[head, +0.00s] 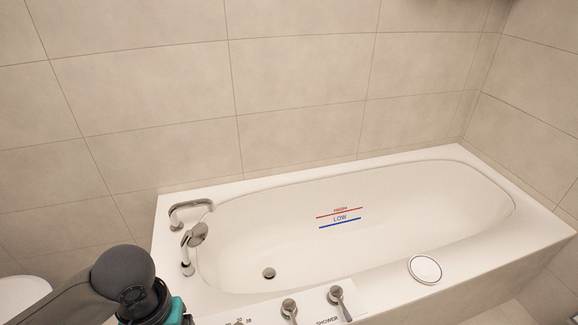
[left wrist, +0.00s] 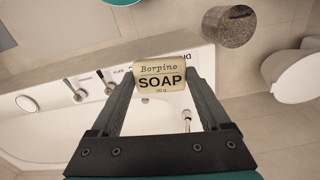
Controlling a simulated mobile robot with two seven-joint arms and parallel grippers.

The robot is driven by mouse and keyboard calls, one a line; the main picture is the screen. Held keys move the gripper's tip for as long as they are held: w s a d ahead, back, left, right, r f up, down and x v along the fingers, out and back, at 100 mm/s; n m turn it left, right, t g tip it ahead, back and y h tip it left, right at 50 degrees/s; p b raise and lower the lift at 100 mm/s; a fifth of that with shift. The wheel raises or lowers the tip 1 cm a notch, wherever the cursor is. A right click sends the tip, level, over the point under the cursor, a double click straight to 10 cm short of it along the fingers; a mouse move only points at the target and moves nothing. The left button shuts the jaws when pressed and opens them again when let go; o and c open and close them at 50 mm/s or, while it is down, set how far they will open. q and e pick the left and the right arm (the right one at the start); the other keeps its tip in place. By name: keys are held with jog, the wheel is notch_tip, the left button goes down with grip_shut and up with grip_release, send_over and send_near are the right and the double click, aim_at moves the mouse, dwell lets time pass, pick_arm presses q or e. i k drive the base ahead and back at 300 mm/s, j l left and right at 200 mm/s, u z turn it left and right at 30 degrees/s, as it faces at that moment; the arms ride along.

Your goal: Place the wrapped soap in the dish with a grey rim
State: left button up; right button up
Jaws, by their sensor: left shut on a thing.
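The wrapped soap (left wrist: 160,76) is a cream block with black "Borpino SOAP" lettering. My left gripper (left wrist: 161,82) is shut on it, one finger on each side, in the left wrist view. The dish with a grey rim (head: 425,269) is round and white and sits on the tub's front ledge, at the right in the head view. It also shows at the left edge of the left wrist view (left wrist: 27,103), well apart from the soap. In the head view my left arm is at the lower left, with its gripper below the frame. My right gripper is not in view.
The white bathtub (head: 360,168) has a spout (head: 190,207) and hand shower (head: 195,236) at its left end. Two taps, one a shower lever (head: 337,296), stand on the front ledge left of the dish. A grey stone-like cylinder (left wrist: 230,27) shows in the left wrist view.

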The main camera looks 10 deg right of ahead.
aim_at(425, 270)
jog(key=i+l, duration=0.1)
jog(key=l, duration=0.35)
jog(key=l+z, duration=0.15)
jog(key=l, duration=0.3)
jog(key=i+l, duration=0.15)
jog(key=l, duration=0.25)
jog(key=i+l+z, duration=0.15)
jog(key=l, duration=0.3)
jog(key=i+l, duration=0.1)
jog(key=l, duration=0.3)
jog(key=i+l, duration=0.1)
jog(key=l, duration=0.3)
jog(key=i+l, duration=0.1)
jog(key=l, duration=0.35)
